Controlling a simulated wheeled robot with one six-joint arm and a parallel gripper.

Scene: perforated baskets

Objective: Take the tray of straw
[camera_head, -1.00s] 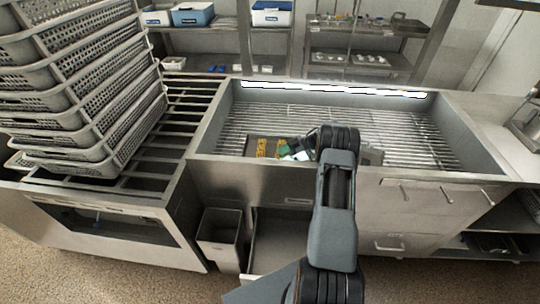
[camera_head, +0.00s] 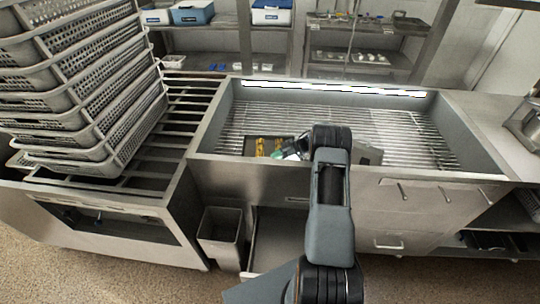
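A small dark tray (camera_head: 254,154) with yellow-orange pieces in it lies on the wire rack in the sink-like basin, near its front left; I cannot tell whether these pieces are straw. My arm reaches over the basin's front edge from below. My gripper (camera_head: 283,152) is at the right side of the tray, largely hidden behind my arm. I cannot tell whether its fingers are open or shut, or whether they touch the tray. A small green patch shows beside the gripper. A grey flat piece (camera_head: 368,156) shows right of my arm.
A tall stack of perforated grey baskets (camera_head: 85,85) stands on a slatted counter at left. The basin's metal rim (camera_head: 215,120) surrounds the rack (camera_head: 400,125). A grey bin (camera_head: 220,232) stands below. Shelves with blue and white boxes (camera_head: 192,13) are behind. The rack's right part is clear.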

